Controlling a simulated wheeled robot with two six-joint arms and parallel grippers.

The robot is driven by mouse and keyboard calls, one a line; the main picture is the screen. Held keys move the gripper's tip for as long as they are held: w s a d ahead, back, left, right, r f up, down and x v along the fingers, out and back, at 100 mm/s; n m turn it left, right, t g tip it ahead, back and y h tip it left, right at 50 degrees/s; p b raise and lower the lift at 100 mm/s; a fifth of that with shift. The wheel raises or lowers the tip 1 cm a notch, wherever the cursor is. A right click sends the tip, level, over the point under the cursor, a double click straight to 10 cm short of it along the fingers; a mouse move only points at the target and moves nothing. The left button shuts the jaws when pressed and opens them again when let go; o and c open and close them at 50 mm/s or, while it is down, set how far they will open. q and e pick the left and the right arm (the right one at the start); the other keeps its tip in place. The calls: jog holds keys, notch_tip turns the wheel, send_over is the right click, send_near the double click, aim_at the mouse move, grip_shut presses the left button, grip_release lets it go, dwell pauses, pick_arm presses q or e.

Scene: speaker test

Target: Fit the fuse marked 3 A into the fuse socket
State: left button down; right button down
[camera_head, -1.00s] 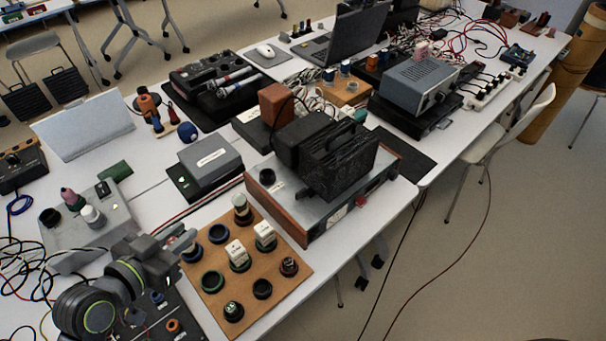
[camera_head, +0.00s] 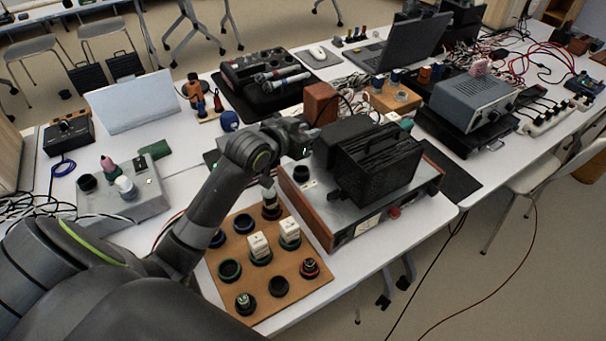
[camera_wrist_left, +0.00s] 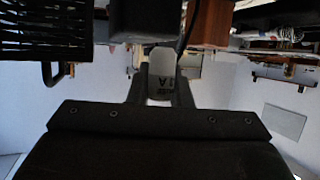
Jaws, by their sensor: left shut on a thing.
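My left gripper (camera_head: 304,138) is above the table, just behind the left end of the grey device with wooden ends (camera_head: 318,205). In the left wrist view its fingers (camera_wrist_left: 160,92) are shut on a pale fuse (camera_wrist_left: 161,75); its dark marking seems to read 1A, not clearly 3 A. A black round socket (camera_head: 300,173), probably the fuse socket, is on the device's top at its left end, in front of and below the gripper. I see nothing in it. My right gripper is not in view.
A tan board (camera_head: 291,306) with ringed holders stands in front; white blocks (camera_head: 258,246) and other pieces sit in some. A black ribbed box (camera_head: 375,165) stands on the device, right of the socket. A brown block (camera_head: 320,103) is behind the gripper.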

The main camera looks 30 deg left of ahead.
pick_arm(q)
send_near(317, 157)
jog(key=w, duration=0.4)
jog(key=shift+d, duration=0.2)
jog(key=shift+f, duration=0.45)
jog(key=shift+f, duration=0.1)
jog(key=shift+f+b, duration=0.25)
jog(key=shift+b, duration=0.05)
jog(key=c, duration=1.3)
grip_release()
